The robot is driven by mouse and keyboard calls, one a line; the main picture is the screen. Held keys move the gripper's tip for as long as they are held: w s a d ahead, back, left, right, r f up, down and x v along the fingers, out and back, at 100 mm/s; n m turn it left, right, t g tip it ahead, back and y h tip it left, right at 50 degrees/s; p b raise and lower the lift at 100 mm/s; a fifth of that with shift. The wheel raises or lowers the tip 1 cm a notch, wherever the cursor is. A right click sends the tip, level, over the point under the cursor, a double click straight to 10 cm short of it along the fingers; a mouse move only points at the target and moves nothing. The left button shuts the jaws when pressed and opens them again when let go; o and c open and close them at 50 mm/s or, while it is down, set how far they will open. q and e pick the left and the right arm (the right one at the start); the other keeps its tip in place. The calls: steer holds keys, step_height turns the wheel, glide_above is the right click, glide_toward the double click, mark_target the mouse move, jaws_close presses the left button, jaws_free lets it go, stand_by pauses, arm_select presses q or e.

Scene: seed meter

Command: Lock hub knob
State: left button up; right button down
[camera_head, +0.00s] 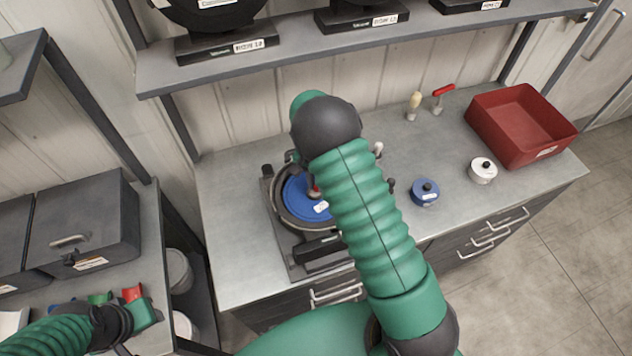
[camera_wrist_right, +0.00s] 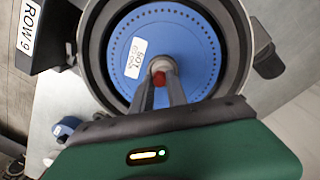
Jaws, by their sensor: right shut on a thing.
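The seed meter (camera_head: 272,205) sits on the workbench, a dark round housing with a blue seed disc (camera_head: 296,198) in it. The disc also shows in the wrist view (camera_wrist_right: 200,50), with a white label. At its centre is the hub knob (camera_wrist_right: 159,77), with a red part and a pale grey rim. My right gripper (camera_wrist_right: 160,85) has its two fingers on either side of the red part, shut on it. In the head view my right arm hides much of the meter's right side. My left gripper (camera_head: 140,312) is at the lower left, its fingers unclear.
A red bin (camera_head: 520,125) is at the bench's right end. Two small handled tools (camera_head: 440,98) stand at the back. A shelf (camera_head: 330,52) overhangs behind.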

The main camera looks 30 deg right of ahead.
steer(key=m, duration=0.4)
steer(key=shift+s+m+p, duration=0.1)
steer(key=shift+m+p, duration=0.25)
steer(key=shift+m, duration=1.45)
steer(key=shift+f, duration=0.1)
steer(key=c, duration=1.3)
jaws_free()
